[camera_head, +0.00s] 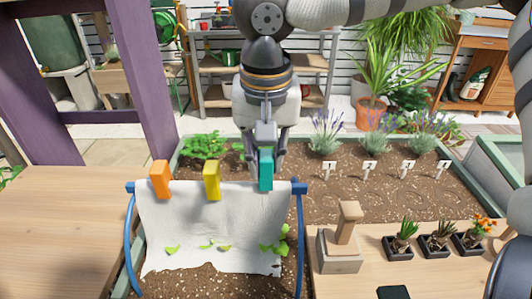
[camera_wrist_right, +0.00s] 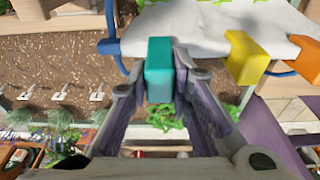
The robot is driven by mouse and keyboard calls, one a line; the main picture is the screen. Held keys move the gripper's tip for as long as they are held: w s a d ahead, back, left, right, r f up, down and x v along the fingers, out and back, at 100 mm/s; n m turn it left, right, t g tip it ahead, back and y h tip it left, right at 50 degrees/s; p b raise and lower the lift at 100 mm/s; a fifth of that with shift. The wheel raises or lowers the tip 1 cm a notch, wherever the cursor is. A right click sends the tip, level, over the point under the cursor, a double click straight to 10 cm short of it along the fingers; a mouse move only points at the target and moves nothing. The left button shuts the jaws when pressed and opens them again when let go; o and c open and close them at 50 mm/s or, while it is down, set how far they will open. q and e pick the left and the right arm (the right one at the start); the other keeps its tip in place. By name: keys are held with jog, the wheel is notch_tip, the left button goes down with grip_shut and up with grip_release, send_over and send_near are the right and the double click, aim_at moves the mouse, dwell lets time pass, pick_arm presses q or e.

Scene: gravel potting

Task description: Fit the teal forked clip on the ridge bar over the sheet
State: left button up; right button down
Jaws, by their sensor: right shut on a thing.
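The teal forked clip (camera_head: 266,171) is upright in my right gripper (camera_head: 266,150), at the right part of the ridge bar (camera_head: 299,188). Its lower end overlaps the bar and the sheet's top edge. I cannot tell if its prongs straddle the bar. In the right wrist view the teal clip (camera_wrist_right: 159,72) sits between the fingertips (camera_wrist_right: 160,82), beside the white sheet (camera_wrist_right: 208,30). The white sheet (camera_head: 210,222) hangs from the bar. An orange clip (camera_head: 160,180) and a yellow clip (camera_head: 212,181) sit on the bar to the left. My left gripper is not in view.
A wooden block with an upright post (camera_head: 341,250) and several small potted plants (camera_head: 437,242) stand on the right bench. The soil bed (camera_head: 370,190) holds plants and white labels behind the bar. The left wooden table (camera_head: 60,225) is clear.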

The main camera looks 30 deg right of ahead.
jog(key=shift+f, duration=1.2)
jog(key=c, duration=1.4)
grip_release()
jog(key=shift+o, duration=0.2)
